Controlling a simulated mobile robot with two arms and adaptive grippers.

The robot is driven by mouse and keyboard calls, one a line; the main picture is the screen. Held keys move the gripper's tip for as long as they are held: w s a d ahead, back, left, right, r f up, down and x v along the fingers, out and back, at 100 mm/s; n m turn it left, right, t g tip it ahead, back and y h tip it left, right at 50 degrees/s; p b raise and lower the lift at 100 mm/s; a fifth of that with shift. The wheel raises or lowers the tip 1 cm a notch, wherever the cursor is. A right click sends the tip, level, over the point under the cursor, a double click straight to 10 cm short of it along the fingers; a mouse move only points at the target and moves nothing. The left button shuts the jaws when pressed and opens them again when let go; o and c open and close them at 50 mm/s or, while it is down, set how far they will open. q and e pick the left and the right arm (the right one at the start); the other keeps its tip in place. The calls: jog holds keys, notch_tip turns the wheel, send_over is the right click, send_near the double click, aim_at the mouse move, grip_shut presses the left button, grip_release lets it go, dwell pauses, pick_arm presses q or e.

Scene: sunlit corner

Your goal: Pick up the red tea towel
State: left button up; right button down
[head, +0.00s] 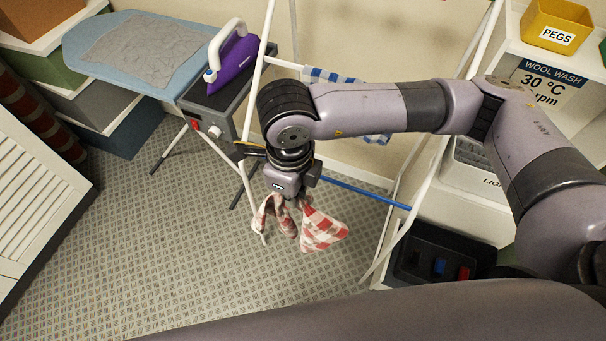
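The red tea towel (322,231) is a red and white checked cloth. It hangs in bunched folds in the middle of the head view, above the tiled floor. My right gripper (291,196) points down, shut on the upper part of the towel. The cloth droops on both sides of the fingers and hides their tips. My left gripper is not in view.
A white drying rack (436,168) with a blue rail (365,194) stands around my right arm. A blue ironing board (135,40) with a purple iron (234,59) is behind left. White shelves with a yellow peg box (556,22) are at right.

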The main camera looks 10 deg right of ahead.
jog(key=s+a+b, duration=0.2)
jog(key=s+a, duration=0.5)
jog(key=s, duration=0.4)
jog(key=shift+s+a+r, duration=0.2)
jog(key=shift+a+r, duration=0.05)
jog(key=shift+a, duration=0.1)
